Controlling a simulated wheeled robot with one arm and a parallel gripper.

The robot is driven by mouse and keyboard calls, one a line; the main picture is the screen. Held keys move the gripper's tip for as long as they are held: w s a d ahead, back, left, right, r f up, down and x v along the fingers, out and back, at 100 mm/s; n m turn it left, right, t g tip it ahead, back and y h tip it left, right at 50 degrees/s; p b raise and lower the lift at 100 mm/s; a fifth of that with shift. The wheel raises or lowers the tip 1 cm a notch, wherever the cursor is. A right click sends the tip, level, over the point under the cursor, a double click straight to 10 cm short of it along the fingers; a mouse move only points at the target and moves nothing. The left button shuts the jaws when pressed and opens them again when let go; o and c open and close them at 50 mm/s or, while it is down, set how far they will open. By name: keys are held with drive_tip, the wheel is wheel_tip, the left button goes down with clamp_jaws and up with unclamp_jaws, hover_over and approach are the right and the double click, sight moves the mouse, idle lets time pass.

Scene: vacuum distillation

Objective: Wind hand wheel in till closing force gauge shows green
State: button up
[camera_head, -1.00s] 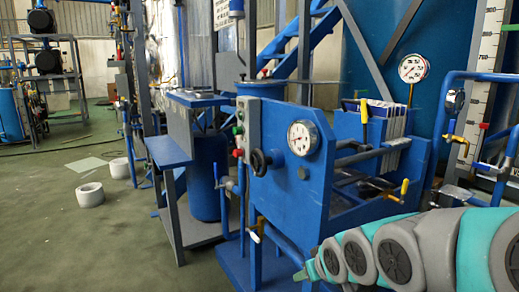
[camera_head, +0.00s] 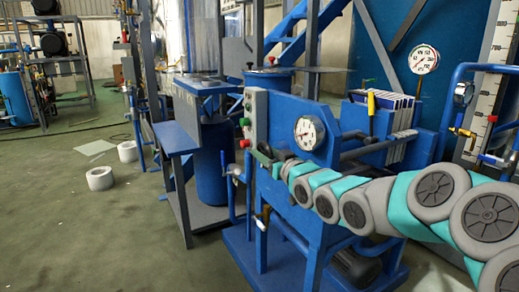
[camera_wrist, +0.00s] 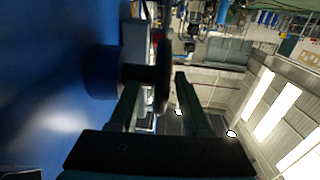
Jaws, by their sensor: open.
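The hand wheel (camera_wrist: 163,60) is a dark disc seen nearly edge-on in the wrist view, on a dark hub (camera_wrist: 103,72) that stands out from the blue panel. My gripper (camera_wrist: 157,84) is open, with one finger on each side of the wheel's rim. I cannot tell whether either finger touches it. In the head view my gripper (camera_head: 264,156) is at the panel front and largely covers the wheel. A round white gauge (camera_head: 309,132) sits on the panel just right of the wheel. Its reading is too small to tell, and no green shows on it.
A second white gauge (camera_head: 424,59) stands on a stem above the white plate stack (camera_head: 386,112). A grey switch box (camera_head: 255,119) with green and red buttons is left of my gripper. Valve pipes (camera_head: 234,178) run below. Open floor lies at the left.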

sight(259, 149)
drive_tip(key=shift+x, duration=1.7)
drive_tip(key=shift+c, duration=0.3)
clamp_jaws()
